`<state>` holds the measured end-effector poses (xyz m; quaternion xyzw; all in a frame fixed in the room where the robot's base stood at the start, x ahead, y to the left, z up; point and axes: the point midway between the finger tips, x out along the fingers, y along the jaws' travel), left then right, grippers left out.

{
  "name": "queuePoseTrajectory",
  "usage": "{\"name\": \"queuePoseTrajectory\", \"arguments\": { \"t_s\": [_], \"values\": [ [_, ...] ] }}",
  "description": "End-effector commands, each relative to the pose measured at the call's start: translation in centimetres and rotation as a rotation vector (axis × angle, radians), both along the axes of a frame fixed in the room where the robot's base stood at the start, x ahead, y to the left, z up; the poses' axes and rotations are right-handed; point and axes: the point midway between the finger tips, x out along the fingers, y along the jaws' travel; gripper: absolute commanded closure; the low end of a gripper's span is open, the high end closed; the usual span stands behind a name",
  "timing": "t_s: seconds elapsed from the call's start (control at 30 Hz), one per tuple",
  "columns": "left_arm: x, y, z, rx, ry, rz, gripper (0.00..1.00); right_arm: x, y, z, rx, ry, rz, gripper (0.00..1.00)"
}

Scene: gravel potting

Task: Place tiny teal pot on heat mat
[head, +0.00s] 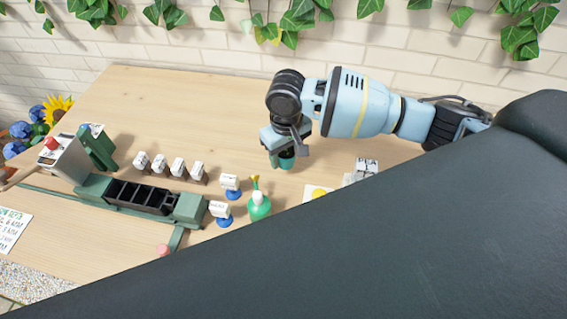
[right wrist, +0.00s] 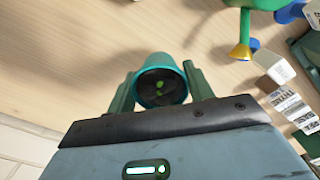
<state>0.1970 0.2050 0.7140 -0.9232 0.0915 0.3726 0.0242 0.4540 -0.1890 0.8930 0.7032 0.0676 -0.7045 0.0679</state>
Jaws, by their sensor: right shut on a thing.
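The tiny teal pot (head: 287,160) is between the fingers of my right gripper (head: 284,148), at the back middle of the table. In the right wrist view the pot (right wrist: 148,93) sits between the two green fingers of the gripper (right wrist: 161,84), which are shut on it. Its open mouth faces the camera, with dark soil and a small green sprout inside. I cannot tell whether its base touches the table. I cannot make out a heat mat; a large dark shape covers the lower right of the head view. My left gripper is not in view.
A green spray bottle (head: 259,207) and blue-based label holders (head: 230,185) stand left of the pot. A card with a yellow disc (head: 318,194) lies to the front right. Several small labelled blocks (head: 178,166) and a green machine with a black tray (head: 142,196) stand further left.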

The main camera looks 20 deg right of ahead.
Motion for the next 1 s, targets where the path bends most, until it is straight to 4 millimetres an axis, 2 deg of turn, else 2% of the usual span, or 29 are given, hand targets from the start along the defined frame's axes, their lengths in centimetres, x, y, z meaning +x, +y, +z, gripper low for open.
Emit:
{"name": "queuePoseTrajectory", "arguments": {
  "t_s": [0.13,0.3,0.43,0.9,0.93,1.0],
  "values": [
    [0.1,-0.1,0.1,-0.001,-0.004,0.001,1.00,0.0,0.0,-0.5,0.000,0.000,0.000,0.73],
    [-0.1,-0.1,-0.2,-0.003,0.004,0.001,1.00,-0.1,0.0,-3.3,-0.002,0.003,0.000,0.73],
    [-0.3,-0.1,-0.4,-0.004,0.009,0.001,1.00,0.0,0.0,-4.7,0.000,0.001,-0.001,0.73],
    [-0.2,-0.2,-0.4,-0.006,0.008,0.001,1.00,0.0,0.0,-5.2,0.002,-0.003,-0.001,0.73],
    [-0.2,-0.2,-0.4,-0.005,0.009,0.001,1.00,0.0,0.0,-5.2,0.001,-0.003,-0.001,0.47],
    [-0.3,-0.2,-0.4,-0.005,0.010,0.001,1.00,0.0,0.0,-5.2,0.001,-0.003,0.000,0.38]
  ]
}}
